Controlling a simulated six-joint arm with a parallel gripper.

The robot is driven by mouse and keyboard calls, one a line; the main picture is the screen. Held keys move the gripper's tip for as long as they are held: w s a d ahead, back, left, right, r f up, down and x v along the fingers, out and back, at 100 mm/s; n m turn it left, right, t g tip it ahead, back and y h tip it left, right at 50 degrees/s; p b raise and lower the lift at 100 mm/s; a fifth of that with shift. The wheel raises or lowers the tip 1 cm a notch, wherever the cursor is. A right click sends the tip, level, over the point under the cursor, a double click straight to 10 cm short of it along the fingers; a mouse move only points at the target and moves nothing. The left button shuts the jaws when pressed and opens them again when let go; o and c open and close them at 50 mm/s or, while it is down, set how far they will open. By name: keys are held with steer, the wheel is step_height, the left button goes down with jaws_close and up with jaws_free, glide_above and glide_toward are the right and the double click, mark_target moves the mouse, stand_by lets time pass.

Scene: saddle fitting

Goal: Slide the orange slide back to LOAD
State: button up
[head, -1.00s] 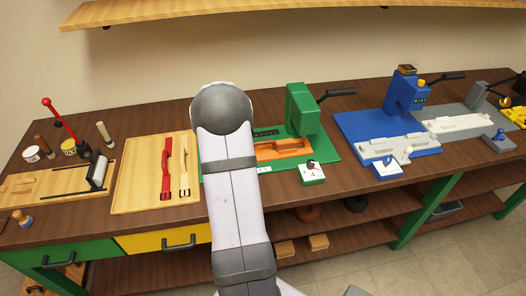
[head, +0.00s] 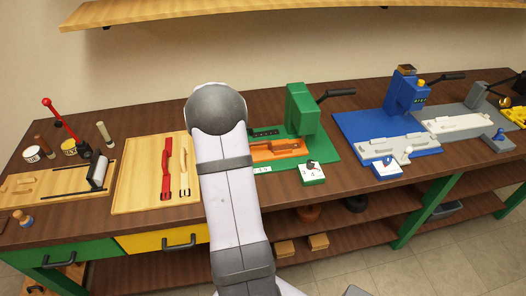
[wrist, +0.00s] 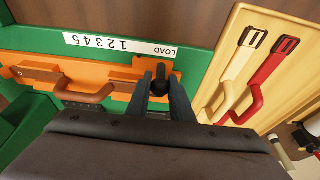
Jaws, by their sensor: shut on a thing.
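The orange slide (head: 280,148) lies in the green press station (head: 303,112) in the head view, partly hidden by my arm. The wrist view shows the orange slide (wrist: 118,73) with a brown handle-shaped strap piece (wrist: 85,93) on it. My gripper (wrist: 160,80) is shut on a dark knob (wrist: 161,72) at the slide's end. A white label strip (wrist: 122,46) runs along the green base, reading 1 to 5 and LOAD, upside down. The knob is beside the LOAD end of the strip. In the head view my gripper is hidden behind my arm.
A wooden board (head: 131,180) with a red strap (head: 166,170) and a cream strap (head: 184,165) lies just left of the green station. A small white-topped dial block (head: 312,171) stands at its front right. A blue press station (head: 405,100) is further right.

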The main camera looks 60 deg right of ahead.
steer(key=shift+w+a, duration=1.2)
steer(key=shift+a, duration=0.05)
stand_by(0.4)
steer(key=shift+w+a+f, duration=0.1)
steer(key=shift+w+a, duration=0.15)
steer(key=shift+a, duration=0.05)
steer(key=shift+w+a, duration=0.2)
steer(key=shift+a, duration=0.05)
stand_by(0.5)
